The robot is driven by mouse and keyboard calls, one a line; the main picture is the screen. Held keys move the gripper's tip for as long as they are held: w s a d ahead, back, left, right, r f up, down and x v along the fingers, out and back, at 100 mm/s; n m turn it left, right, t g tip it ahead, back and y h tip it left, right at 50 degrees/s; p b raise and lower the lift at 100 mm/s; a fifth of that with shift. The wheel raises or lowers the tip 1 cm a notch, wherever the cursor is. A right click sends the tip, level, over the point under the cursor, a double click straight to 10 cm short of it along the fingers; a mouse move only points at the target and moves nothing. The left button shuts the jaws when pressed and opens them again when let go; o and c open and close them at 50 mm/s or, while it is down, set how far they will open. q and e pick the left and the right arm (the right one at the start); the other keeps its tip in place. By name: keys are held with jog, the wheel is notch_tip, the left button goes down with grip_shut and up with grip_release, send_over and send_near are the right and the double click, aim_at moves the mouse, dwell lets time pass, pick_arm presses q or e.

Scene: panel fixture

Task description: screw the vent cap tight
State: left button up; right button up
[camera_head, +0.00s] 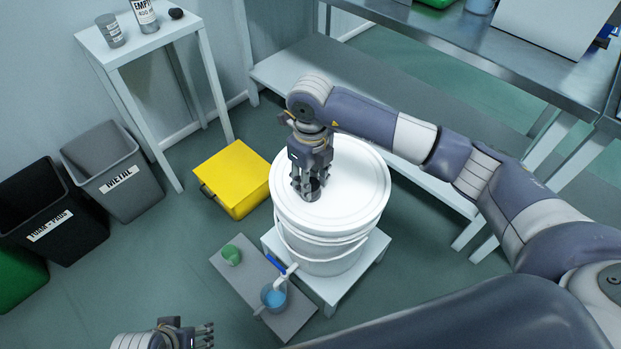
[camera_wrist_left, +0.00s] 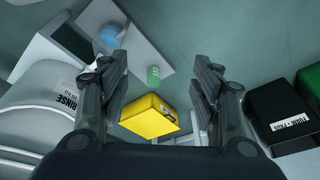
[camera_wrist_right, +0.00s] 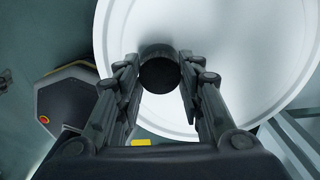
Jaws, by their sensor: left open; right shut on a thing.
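The dark round vent cap (camera_head: 313,186) sits on the white lid (camera_head: 352,180) of the white bucket (camera_head: 326,256), toward the lid's near left part. My right gripper (camera_head: 306,184) points down from above, its fingers on either side of the cap. In the right wrist view the cap (camera_wrist_right: 159,76) lies between the fingertips, and the gripper is shut on it. Its thread and seat are hidden. My left gripper (camera_head: 204,335) is at the bottom left, away from the bucket. In the left wrist view its fingers (camera_wrist_left: 163,75) are wide apart with nothing between them.
The bucket stands on a low white stand (camera_head: 373,252). Its tap (camera_head: 285,278) reaches over a cup of blue liquid (camera_head: 273,297) on a grey board (camera_head: 240,262) with a green cup (camera_head: 231,255). A yellow box (camera_head: 232,172), bins (camera_head: 115,170) and a white table (camera_head: 130,48) stand left.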

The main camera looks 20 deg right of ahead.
jog(key=shift+f, duration=0.1)
dwell(0.3)
jog(key=shift+f, duration=0.15)
pick_arm(q)
jog(key=shift+r, duration=0.75)
jog(key=shift+r+b, duration=0.1)
jog(key=shift+b, duration=0.2)
pick_arm(e)
jog(key=shift+f, duration=0.1)
pick_arm(q)
jog(key=shift+s+r, duration=0.15)
jog(key=shift+r, duration=0.15)
pick_arm(e)
jog(key=shift+f, duration=0.1)
pick_arm(q)
jog(key=shift+r, duration=0.1)
pick_arm(e)
jog(key=o, duration=0.9)
pick_arm(q)
jog(key=shift+s+a+r, duration=0.1)
